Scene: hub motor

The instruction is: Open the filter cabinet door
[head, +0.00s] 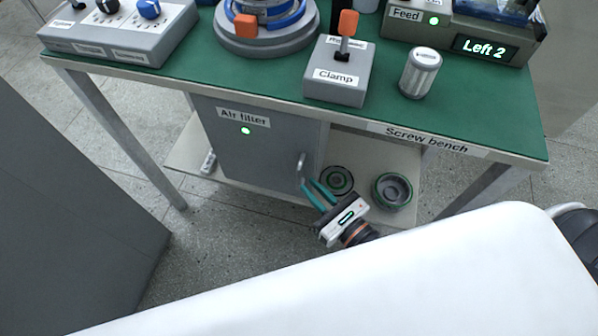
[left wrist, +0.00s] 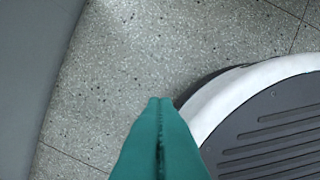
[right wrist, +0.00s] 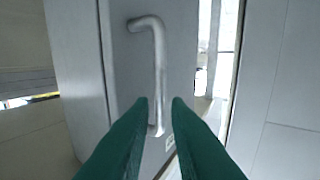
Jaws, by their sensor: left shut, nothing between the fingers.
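The filter cabinet (head: 225,150) is a grey box labelled "Air filter" with a green light, under the bench. Its door (head: 265,165) looks shut. A silver bar handle (head: 301,165) stands near the door's right edge. My right gripper (head: 312,188) has teal fingers that reach up toward the handle's lower end. In the right wrist view the handle (right wrist: 158,75) is upright, and its lower end lies between the open fingertips (right wrist: 160,108); I cannot tell whether they touch it. My left gripper (left wrist: 160,102) is shut and empty, pointing at the floor. The left gripper is not in the head view.
The green-topped screw bench (head: 250,85) stands over the cabinet and carries a clamp box (head: 338,85) and a silver cylinder (head: 420,75). Round parts (head: 393,190) lie on the lower shelf right of the cabinet. A grey block (head: 60,220) stands at left.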

